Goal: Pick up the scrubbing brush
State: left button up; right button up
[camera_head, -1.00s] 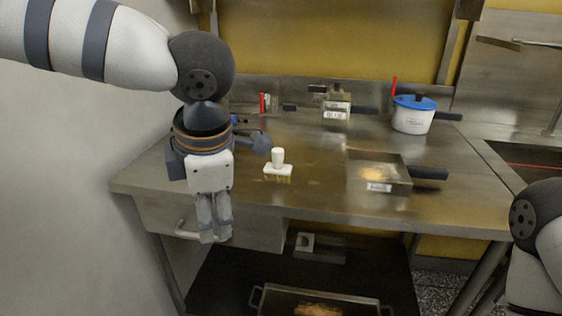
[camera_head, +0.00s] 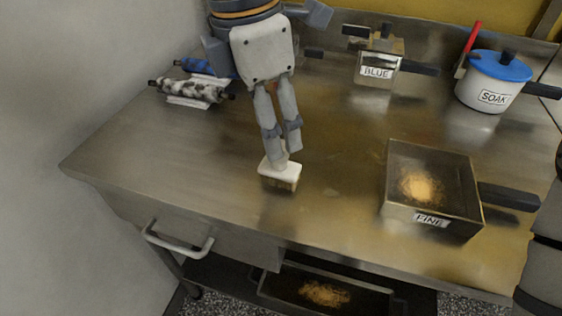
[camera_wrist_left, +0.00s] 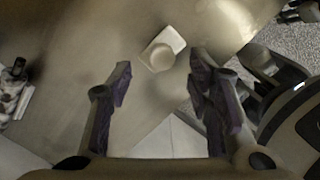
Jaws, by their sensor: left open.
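The scrubbing brush (camera_head: 280,171) stands upright on the steel table near its front edge, with a white block, tan bristles below and a handle on top. In the head view the fingers of my left gripper (camera_head: 286,150) cover most of its handle. In the left wrist view the brush (camera_wrist_left: 172,40) shows its round handle end-on, just beyond the tips of the left gripper (camera_wrist_left: 160,75) and about midway between them. The left gripper is open and empty, pointing down. I cannot tell whether it touches the brush. My right gripper is out of view.
A square pan labelled FINE (camera_head: 432,222) lies to the right. A BLUE box (camera_head: 376,70) and a SOAK pot (camera_head: 492,82) with a blue lid stand behind. Rolls (camera_head: 190,90) lie at the back left. The front-left tabletop is clear; a drawer handle (camera_head: 180,245) sticks out below.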

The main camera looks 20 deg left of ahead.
aim_at(280, 163)
pick_arm(q)
jog(key=f, duration=0.2)
jog(key=d+f, duration=0.1)
jog(key=f, duration=0.1)
jog(key=shift+w+f, duration=0.1)
jog(key=shift+f, duration=0.15)
jog(key=shift+w+f, duration=0.15)
jog(key=shift+f, duration=0.15)
grip_shut()
